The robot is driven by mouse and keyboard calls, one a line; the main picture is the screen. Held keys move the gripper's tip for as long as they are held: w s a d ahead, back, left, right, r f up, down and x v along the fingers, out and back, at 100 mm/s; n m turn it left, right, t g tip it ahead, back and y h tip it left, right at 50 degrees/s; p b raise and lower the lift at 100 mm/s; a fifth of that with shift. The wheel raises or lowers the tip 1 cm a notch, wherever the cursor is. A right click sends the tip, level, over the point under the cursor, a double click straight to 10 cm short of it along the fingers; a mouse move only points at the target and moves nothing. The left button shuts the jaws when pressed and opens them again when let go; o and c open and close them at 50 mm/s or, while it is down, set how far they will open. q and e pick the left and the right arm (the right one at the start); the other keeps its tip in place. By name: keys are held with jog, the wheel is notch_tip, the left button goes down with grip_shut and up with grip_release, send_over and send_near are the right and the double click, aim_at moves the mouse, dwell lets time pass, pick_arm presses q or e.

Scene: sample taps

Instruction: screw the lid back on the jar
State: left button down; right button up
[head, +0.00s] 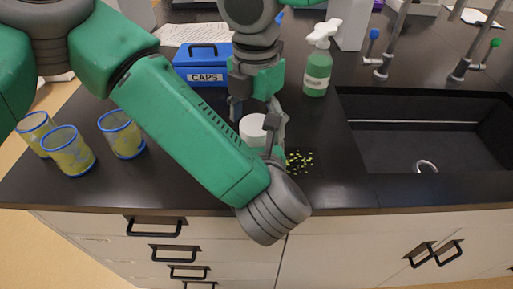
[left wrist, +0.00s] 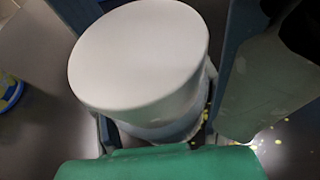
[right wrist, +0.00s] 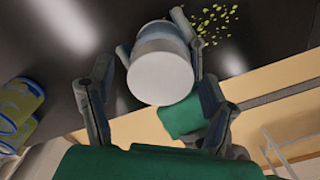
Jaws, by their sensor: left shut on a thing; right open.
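The jar shows in the left wrist view (left wrist: 170,134) with a white lid (left wrist: 140,52) sitting on its top. The lid also shows in the head view (head: 253,128) and the right wrist view (right wrist: 160,78). I cannot tell whether its threads are engaged. My left gripper (head: 268,135) is shut on the jar body below the lid; my left forearm hides much of the jar in the head view. My right gripper (right wrist: 155,92) is open, coming from above, with its fingers on either side of the lid and apart from it.
Yellow-green bits (head: 300,160) lie on the dark counter beside the jar. A blue CAPS box (head: 203,62) and a green spray bottle (head: 317,72) stand behind. Several blue-rimmed cups (head: 68,152) stand left; the sink (head: 425,125) is right. The counter's front edge is near.

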pick_arm(q)
jog(key=shift+s+a+f, duration=0.1)
jog(key=shift+f, duration=0.2)
pick_arm(e)
notch_tip(320, 180, up, 5)
jog(key=shift+a+f, duration=0.1)
jog(key=shift+f, duration=0.05)
jog(key=shift+c, duration=0.8)
jog(key=o, duration=0.4)
pick_arm(q)
jog(key=shift+r, duration=0.2)
pick_arm(e)
jog(key=shift+f, duration=0.15)
jog(key=shift+f, duration=0.1)
pick_arm(q)
jog(key=shift+r, duration=0.2)
pick_arm(e)
jog(key=shift+s, duration=0.2)
pick_arm(q)
jog(key=shift+w, duration=0.2)
